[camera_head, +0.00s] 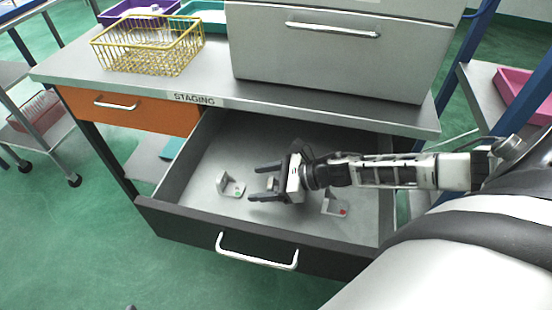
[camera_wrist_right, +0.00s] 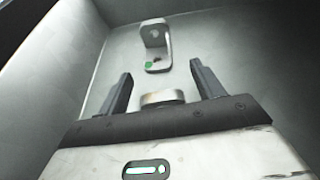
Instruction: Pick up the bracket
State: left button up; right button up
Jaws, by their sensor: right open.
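A grey L-shaped bracket with a green dot (camera_head: 230,186) lies in the open drawer, left of my right gripper. It also shows in the right wrist view (camera_wrist_right: 156,45), beyond the fingertips and roughly centred between them. My right gripper (camera_head: 252,185) is open, its fingers pointing left toward this bracket and apart from it. A short pale round piece (camera_wrist_right: 162,98) shows between the fingers near the palm; I cannot tell whether it is part of the gripper. A second bracket with a red dot (camera_head: 335,206) lies beneath my right arm, partly hidden. My left gripper is out of view.
The drawer's dark front (camera_head: 180,222) and side walls enclose the brackets. Above it is the bench top (camera_head: 225,98) marked STAGING, with a yellow wire basket (camera_head: 150,48), a purple bin (camera_head: 118,12) and a grey cabinet (camera_head: 330,60). The drawer floor around the green-dotted bracket is clear.

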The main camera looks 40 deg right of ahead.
jog(key=c, duration=1.1)
jog(key=shift+r, duration=0.15)
